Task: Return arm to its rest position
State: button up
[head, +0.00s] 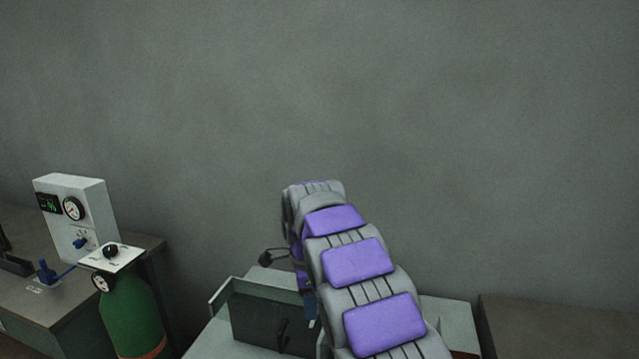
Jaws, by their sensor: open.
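A segmented arm, apparently mine, with grey padding and purple pads, rises from the bottom of the head view and leads away from the camera. It bends downward at its far end, near the picture's middle. My gripper cannot be made out; the far part of the arm is largely hidden behind the nearer segments. A small black part sticks out to the left of the arm's far section.
Below the arm is a pale open-topped unit (221,296) with a dark panel (262,318). At left, a white gauge box (88,205) stands on a bench (45,305) beside a green cylinder (132,318). A dark surface (560,325) lies at right. Behind is a bare grey wall (400,100).

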jog(key=s+d+r+n+b, duration=0.15)
jog(key=s+d+n, duration=0.25)
jog(key=s+d, duration=0.45)
jog(key=s+d+f+n+b, duration=0.1)
jog(key=s+d+f+n, duration=0.2)
jog(key=s, duration=0.8)
jog(key=s+d+f+n+g+b, duration=0.1)
jog(key=s+n, duration=0.4)
jog(key=s, duration=0.6)
jog(key=s+d+f+n+b, duration=0.1)
jog(key=s+d+f+n, duration=0.3)
jog(key=s, duration=0.8)
jog(key=shift+d+f+g, duration=0.3)
jog(key=shift+d+f, duration=0.05)
jog(key=shift+f, duration=0.15)
